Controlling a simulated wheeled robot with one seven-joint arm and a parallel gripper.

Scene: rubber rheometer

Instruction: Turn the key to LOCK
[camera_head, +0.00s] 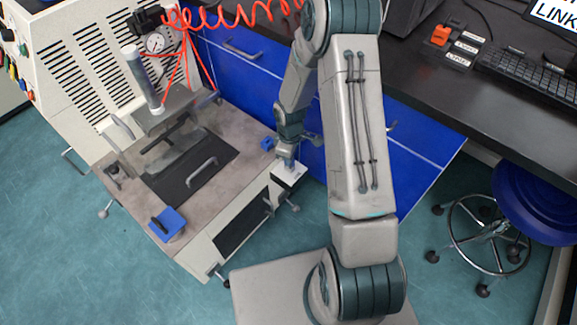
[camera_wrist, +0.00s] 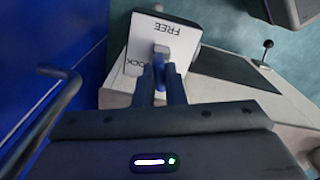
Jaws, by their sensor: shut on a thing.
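In the wrist view, a white label plate (camera_wrist: 190,62) carries the word FREE, upside down, near its far edge. Letters reading "OCK" stand at its left side, partly hidden. A pale grey key (camera_wrist: 162,48) stands up from the plate's middle. My gripper (camera_wrist: 161,70) is shut on the key, its two dark blue fingers close together. The key's lower part and the plate's near edge are hidden by the fingers. In the head view the white plate (camera_head: 290,176) sits at the machine's right front corner, with my gripper (camera_head: 285,163) pointing down at it; the key is not clear there.
The rheometer bench (camera_head: 120,190) bears a dark plate with a handle and a blue block (camera_head: 167,224). Blue drawers (camera_head: 240,75) stand close behind my gripper; a bar handle (camera_wrist: 45,110) shows at left in the wrist view. A blue stool (camera_head: 535,200) stands at right.

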